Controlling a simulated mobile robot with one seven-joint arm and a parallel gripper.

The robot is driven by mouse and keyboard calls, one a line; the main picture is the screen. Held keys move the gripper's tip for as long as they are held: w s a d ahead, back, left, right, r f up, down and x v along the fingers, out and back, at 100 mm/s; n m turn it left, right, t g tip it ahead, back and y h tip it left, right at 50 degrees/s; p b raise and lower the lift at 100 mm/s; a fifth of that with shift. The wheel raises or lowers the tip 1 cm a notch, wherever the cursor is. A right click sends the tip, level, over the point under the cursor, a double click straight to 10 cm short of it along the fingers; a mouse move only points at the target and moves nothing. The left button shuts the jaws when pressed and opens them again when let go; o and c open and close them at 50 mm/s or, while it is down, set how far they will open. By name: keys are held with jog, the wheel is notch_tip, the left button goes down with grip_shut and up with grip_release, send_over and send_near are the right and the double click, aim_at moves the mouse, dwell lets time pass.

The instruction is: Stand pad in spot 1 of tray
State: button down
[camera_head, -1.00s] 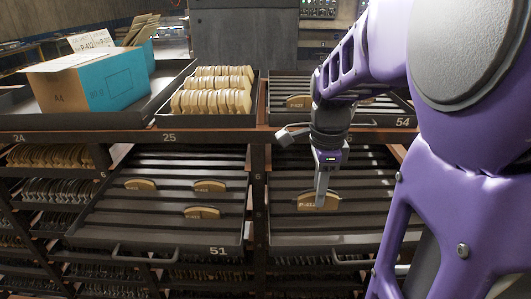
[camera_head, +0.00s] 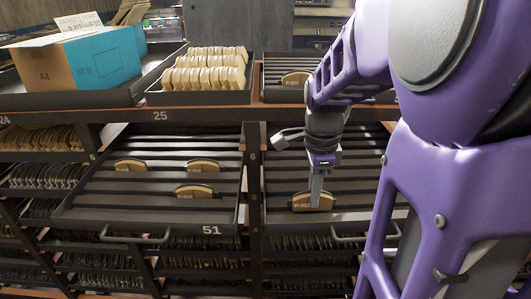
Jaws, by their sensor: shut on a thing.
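A tan brake pad (camera_head: 313,202) with dark lettering stands at the front of the slotted tray (camera_head: 282,218) on the right of the lower shelf. My gripper (camera_head: 315,200) points down and is shut on the pad's upper edge. The pad looks upright and in or just above a front slot; I cannot tell whether it touches the tray floor. The gripper hides a small part of the pad's middle. No spot number is readable on this tray.
A slotted tray (camera_head: 72,214) marked 51 to the left holds three pads. Above are a tray of pads (camera_head: 203,70), a cardboard box (camera_head: 85,62) and another slotted tray with one pad (camera_head: 296,78). A shelf post (camera_head: 254,195) stands between the lower trays.

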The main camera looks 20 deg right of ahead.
jog(key=shift+f, duration=0.65)
jog(key=c, duration=0.7)
grip_release()
jog(key=shift+r, duration=0.1)
